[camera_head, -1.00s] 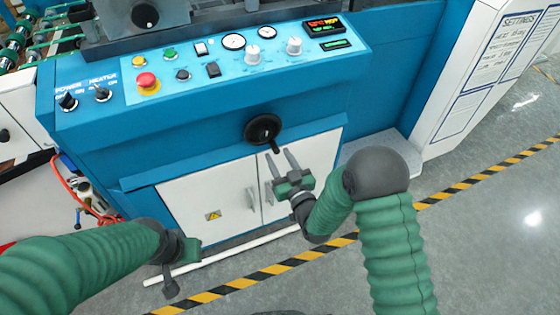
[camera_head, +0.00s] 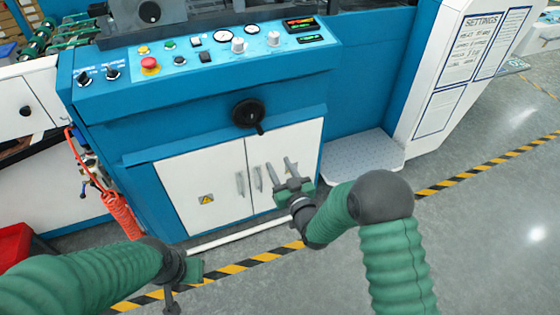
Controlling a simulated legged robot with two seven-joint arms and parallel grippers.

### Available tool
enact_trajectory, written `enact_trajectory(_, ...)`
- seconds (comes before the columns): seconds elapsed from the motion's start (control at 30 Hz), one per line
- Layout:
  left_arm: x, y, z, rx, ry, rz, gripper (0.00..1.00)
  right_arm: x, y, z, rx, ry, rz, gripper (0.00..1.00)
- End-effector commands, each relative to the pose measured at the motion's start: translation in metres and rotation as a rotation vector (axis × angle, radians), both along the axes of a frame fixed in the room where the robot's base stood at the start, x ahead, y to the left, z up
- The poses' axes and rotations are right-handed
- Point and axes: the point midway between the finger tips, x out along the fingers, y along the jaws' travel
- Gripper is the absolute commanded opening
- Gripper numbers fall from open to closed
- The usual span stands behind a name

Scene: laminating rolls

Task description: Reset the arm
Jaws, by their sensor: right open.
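My right arm reaches in from the lower right in the head view. Its gripper (camera_head: 281,173) is open and empty, with two grey fingers apart and pointing up in front of the white cabinet doors (camera_head: 222,183). My left arm comes in from the lower left. Its gripper (camera_head: 184,283) is at the bottom, above the floor, and its fingers do not show clearly enough to tell their state.
The blue laminating machine (camera_head: 200,120) stands ahead with a control panel (camera_head: 215,45) and a black handwheel (camera_head: 248,113). A settings board (camera_head: 470,50) is at right. Yellow-black tape (camera_head: 245,264) crosses the grey floor. A red bin (camera_head: 16,245) and red coiled hose (camera_head: 122,214) are at left.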

Motion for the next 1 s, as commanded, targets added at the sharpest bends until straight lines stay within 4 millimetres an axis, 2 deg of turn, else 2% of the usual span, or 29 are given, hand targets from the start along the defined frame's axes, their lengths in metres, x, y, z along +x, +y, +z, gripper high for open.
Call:
enact_trajectory(0.23,0.000,0.000,0.000,0.000,0.000,0.000,0.00,-0.002,-0.006,0.001,-0.022,0.047,-0.008,0.41)
enact_trajectory(0.3,0.000,0.000,0.000,0.000,0.000,0.000,0.00,-0.008,-0.020,0.000,-0.065,0.147,-0.025,0.41)
enact_trajectory(0.37,0.000,0.000,0.000,0.000,0.000,0.000,0.00,-0.022,-0.040,-0.004,-0.112,0.279,-0.054,0.41)
enact_trajectory(0.47,0.000,0.000,0.000,0.000,0.000,0.000,0.00,-0.071,-0.081,-0.015,-0.183,0.548,-0.116,0.41)
enact_trajectory(0.6,0.000,0.000,0.000,0.000,0.000,0.000,0.00,-0.156,-0.125,-0.027,-0.225,0.869,-0.191,0.41)
enact_trajectory(0.7,0.000,0.000,0.000,0.000,0.000,0.000,0.00,-0.211,-0.143,-0.031,-0.233,1.038,-0.227,0.41)
enact_trajectory(0.9,0.000,0.000,0.000,0.000,0.000,0.000,0.00,-0.311,-0.161,-0.029,-0.218,1.316,-0.274,0.41)
enact_trajectory(0.93,-0.001,0.000,0.021,0.000,0.002,0.000,0.00,-0.311,-0.161,-0.008,-0.218,1.321,-0.273,0.41)
enact_trajectory(1.0,0.000,0.000,0.048,0.000,0.000,0.000,0.00,-0.310,-0.161,0.017,-0.221,1.319,-0.272,0.41)
